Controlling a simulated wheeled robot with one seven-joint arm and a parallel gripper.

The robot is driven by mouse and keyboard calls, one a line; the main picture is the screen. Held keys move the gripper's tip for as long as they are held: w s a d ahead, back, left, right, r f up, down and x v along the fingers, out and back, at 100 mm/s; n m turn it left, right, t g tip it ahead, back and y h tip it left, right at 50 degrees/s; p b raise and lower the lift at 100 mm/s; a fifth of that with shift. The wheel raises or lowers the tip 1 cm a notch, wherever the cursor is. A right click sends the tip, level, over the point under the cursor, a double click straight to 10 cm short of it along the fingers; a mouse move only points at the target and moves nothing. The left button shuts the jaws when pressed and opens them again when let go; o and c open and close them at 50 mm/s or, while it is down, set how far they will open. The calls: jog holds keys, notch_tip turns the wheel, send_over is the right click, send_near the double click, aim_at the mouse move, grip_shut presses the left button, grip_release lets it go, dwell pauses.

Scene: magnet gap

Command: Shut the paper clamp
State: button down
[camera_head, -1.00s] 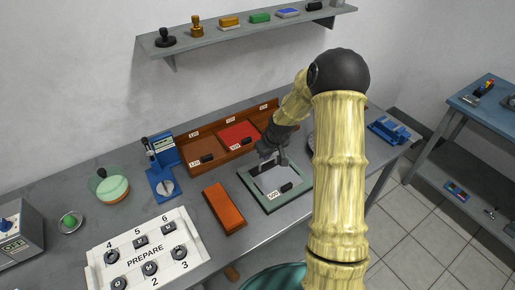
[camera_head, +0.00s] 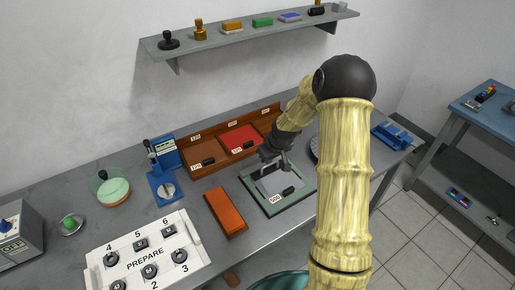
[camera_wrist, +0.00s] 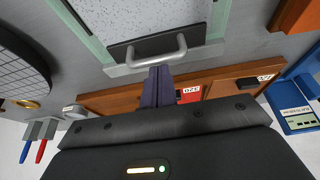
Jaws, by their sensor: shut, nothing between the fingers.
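The paper clamp shows in the wrist view as a dark bar (camera_wrist: 122,49) with a grey metal handle (camera_wrist: 148,50), along one edge of a pale grey sheet (camera_wrist: 150,17). I cannot tell whether the bar is pressed down on the sheet. The green-framed board (camera_head: 293,206) that carries it stands on the bench in the head view, where my gripper hides much of the clamp. My gripper (camera_wrist: 157,70) is shut and empty, its fingertips right at the handle. I cannot tell whether they touch it.
An orange-brown block (camera_head: 226,210) lies left of the board. A wooden tray (camera_head: 190,170) with labelled compartments stands behind. A blue device (camera_head: 163,185) and a white button panel (camera_head: 150,262) are further left. A round dark disc (camera_wrist: 20,75) is beside the board.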

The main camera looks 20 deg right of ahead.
jog(key=s+d+r, duration=0.2)
jog(key=s+r, duration=0.3)
jog(key=s, duration=0.2)
jog(key=shift+s+d+r, duration=0.15)
jog(key=shift+s+r, duration=0.1)
dwell(0.5)
dwell(0.3)
jog(key=s+a+r+m, duration=0.1)
jog(key=s+a+r, duration=0.1)
jog(key=s, duration=0.3)
jog(key=s+a+r+m+g, duration=0.1)
jog(key=s+a+r, duration=0.1)
jog(key=s, duration=0.4)
jog(key=s+a+r+m+h, duration=0.1)
jog(key=s+a+r, duration=0.1)
jog(key=s+a, duration=0.2)
jog(key=shift+s+r, duration=0.35)
jog(key=shift+s, duration=0.7)
jog(key=shift+w, duration=0.1)
